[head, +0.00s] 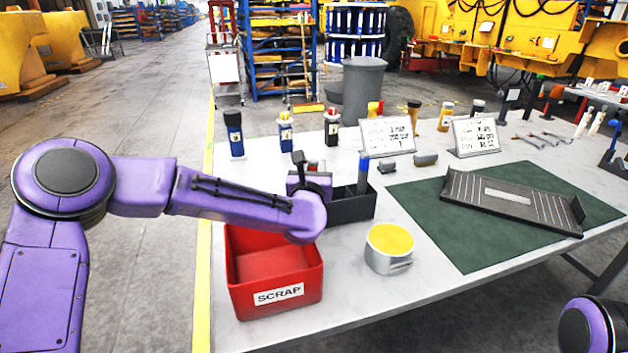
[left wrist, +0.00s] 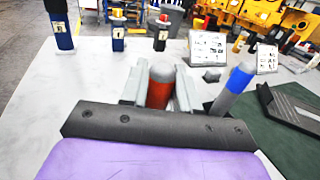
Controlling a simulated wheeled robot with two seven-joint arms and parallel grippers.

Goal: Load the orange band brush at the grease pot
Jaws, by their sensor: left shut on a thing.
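The grease pot (head: 388,262) is a metal can with a yellow top, on the table right of the red bin. My left gripper (head: 312,176) is at the left end of a dark open box (head: 352,211). In the left wrist view my left gripper (left wrist: 160,92) is shut on the orange band brush (left wrist: 160,88), a grey-topped, orange-red handle. Its lower end is hidden, so I cannot tell whether it is still in the box. A blue handle (head: 363,168) stands in the box; it also shows in the left wrist view (left wrist: 233,90). My right gripper is out of view.
The red SCRAP bin (head: 275,292) stands at the near left table edge, below my left forearm. A green mat (head: 445,233) with a dark tray (head: 510,202) lies to the right. Labelled bottles (head: 234,135) and white sign cards (head: 388,136) stand behind.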

